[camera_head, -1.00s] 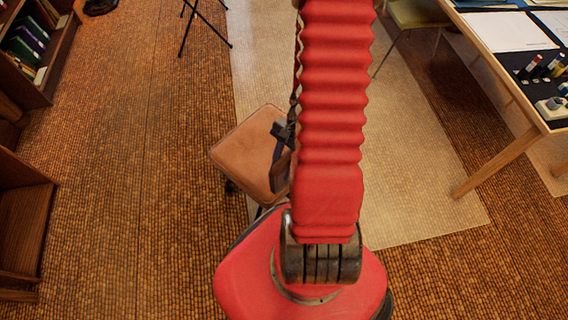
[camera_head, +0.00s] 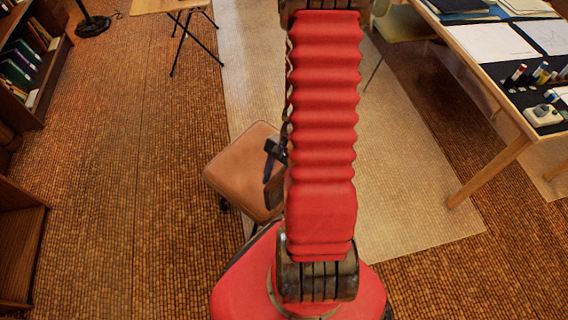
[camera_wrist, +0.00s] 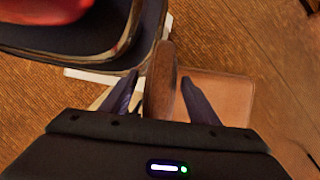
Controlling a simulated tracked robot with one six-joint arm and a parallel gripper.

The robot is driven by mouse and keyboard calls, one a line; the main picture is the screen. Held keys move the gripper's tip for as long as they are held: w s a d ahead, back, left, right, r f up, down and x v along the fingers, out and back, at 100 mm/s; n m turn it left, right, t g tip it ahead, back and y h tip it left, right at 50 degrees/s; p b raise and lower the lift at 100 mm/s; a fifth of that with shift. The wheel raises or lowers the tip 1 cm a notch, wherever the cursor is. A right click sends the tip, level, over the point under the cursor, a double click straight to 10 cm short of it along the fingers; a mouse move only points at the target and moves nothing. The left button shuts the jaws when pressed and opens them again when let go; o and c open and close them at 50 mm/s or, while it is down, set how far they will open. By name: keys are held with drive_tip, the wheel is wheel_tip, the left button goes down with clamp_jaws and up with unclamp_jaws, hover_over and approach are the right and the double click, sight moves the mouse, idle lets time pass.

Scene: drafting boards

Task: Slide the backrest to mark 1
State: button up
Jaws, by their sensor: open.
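The chair's brown seat (camera_head: 238,172) stands on the floor just left of my red arm in the head view, and it also shows in the wrist view (camera_wrist: 222,98). The backrest (camera_wrist: 160,82) is a narrow brown upright shape in the wrist view, seen nearly edge-on. My gripper (camera_wrist: 160,97) is open, with one dark blue finger on each side of the backrest. I cannot tell whether either finger touches it. No mark 1 can be made out.
A drafting table (camera_head: 505,75) with papers and small items stands at the right. Wooden shelves (camera_head: 28,65) line the left edge. A small folding-leg table (camera_head: 172,8) is at the top. The floor left of the chair is clear.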

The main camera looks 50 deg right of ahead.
drive_tip(key=v, duration=1.3)
drive_tip(key=shift+s, duration=0.1)
idle(0.3)
drive_tip(key=shift+s+n, duration=0.1)
drive_tip(key=shift+n, duration=0.3)
drive_tip(key=r+n, duration=0.1)
drive_tip(key=s+a+r+n+h, duration=0.1)
drive_tip(key=n, duration=0.1)
drive_tip(key=shift+a, duration=0.1)
drive_tip(key=w+a+r+n+t+h, duration=0.1)
drive_tip(key=a+r+n+t, duration=0.2)
drive_tip(key=a+r+n, duration=0.3)
drive_tip(key=w+a+r+n+t+h, duration=0.2)
drive_tip(key=a+r+n, duration=0.5)
drive_tip(key=a+r, duration=0.8)
drive_tip(key=shift+t+h, duration=0.3)
drive_tip(key=shift+t, duration=0.2)
drive_tip(key=shift+w, duration=0.15)
drive_tip(key=shift+c, duration=0.3)
